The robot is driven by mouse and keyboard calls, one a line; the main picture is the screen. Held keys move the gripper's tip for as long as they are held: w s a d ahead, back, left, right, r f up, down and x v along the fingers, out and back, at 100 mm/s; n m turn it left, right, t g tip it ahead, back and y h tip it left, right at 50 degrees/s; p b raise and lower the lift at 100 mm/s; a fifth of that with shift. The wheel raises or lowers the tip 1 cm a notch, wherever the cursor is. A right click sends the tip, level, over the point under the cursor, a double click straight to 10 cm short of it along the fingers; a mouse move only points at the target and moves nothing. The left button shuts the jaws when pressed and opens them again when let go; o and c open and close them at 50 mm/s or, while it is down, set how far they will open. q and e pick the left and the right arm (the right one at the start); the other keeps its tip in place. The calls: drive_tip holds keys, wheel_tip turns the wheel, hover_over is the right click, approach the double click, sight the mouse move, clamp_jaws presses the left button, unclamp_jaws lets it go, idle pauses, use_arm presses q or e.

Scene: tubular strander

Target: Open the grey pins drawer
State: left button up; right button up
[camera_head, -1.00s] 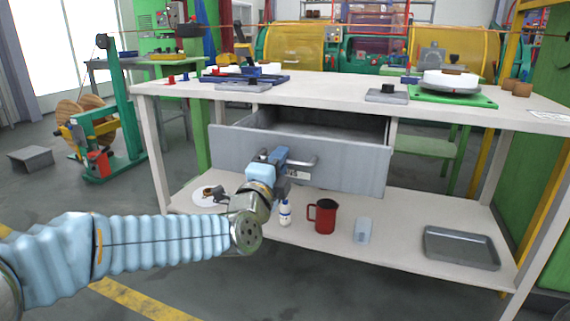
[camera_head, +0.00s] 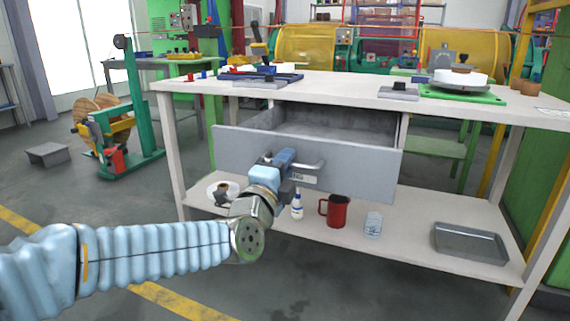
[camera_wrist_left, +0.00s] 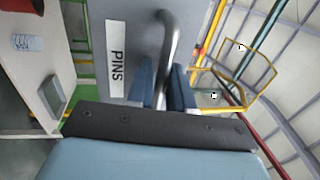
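The grey pins drawer (camera_head: 350,170) hangs under the white workbench and stands pulled out, its inside visible from above. Its front carries a white label that reads PINS in the left wrist view (camera_wrist_left: 116,55) and a bar handle (camera_wrist_left: 170,40). My left gripper (camera_head: 290,163) is at the handle in the head view. In the left wrist view its two blue fingers (camera_wrist_left: 163,88) stand on either side of the bar, close around it. My right gripper is in neither view.
The white workbench (camera_head: 330,87) holds a green board (camera_head: 462,95) and blue trays on top. Its lower shelf carries a red mug (camera_head: 337,211), a white bottle (camera_head: 297,206), a can (camera_head: 373,224) and a grey tray (camera_head: 469,243). Floor in front is clear.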

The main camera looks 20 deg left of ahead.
use_arm(q)
drive_tip(key=shift+o, duration=0.5)
drive_tip(key=s+f+b, duration=0.2)
drive_tip(key=s, duration=1.1)
drive_tip(key=shift+s+a+f, duration=0.25)
drive_tip(key=shift+f, duration=0.05)
